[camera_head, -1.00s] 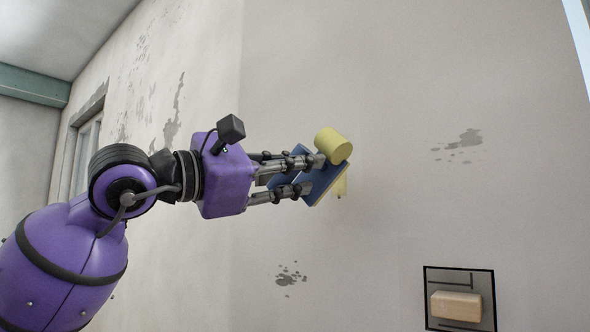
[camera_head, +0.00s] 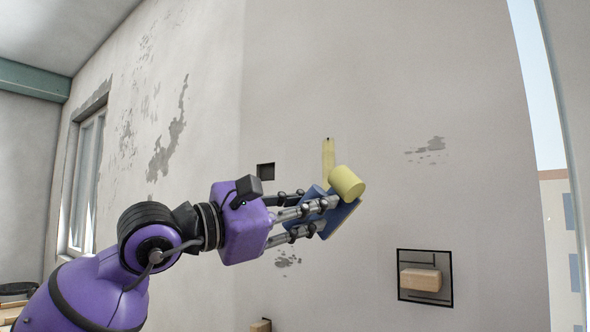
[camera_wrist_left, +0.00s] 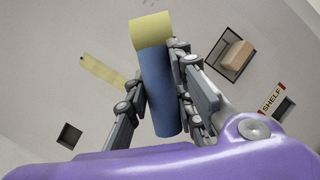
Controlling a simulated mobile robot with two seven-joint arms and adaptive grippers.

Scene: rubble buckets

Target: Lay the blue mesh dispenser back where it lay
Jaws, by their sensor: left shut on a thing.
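My left gripper (camera_head: 312,217) is shut on the blue mesh dispenser (camera_head: 342,217), a blue body with a pale yellow roll (camera_head: 346,182) at one end. It is held tilted in the air in front of the wall. In the left wrist view the blue body (camera_wrist_left: 157,90) sits between the two fingers, with the yellow roll (camera_wrist_left: 150,30) beyond it. Part of the blue body is hidden behind the fingers. My right gripper does not show.
A yellow strip (camera_head: 328,158) hangs on the wall (camera_head: 400,90). A dark square recess (camera_head: 266,171) is left of it. A black-framed niche (camera_head: 425,258) with a wooden block (camera_head: 420,279) is at lower right. The wrist view shows a SHELF label (camera_wrist_left: 272,98).

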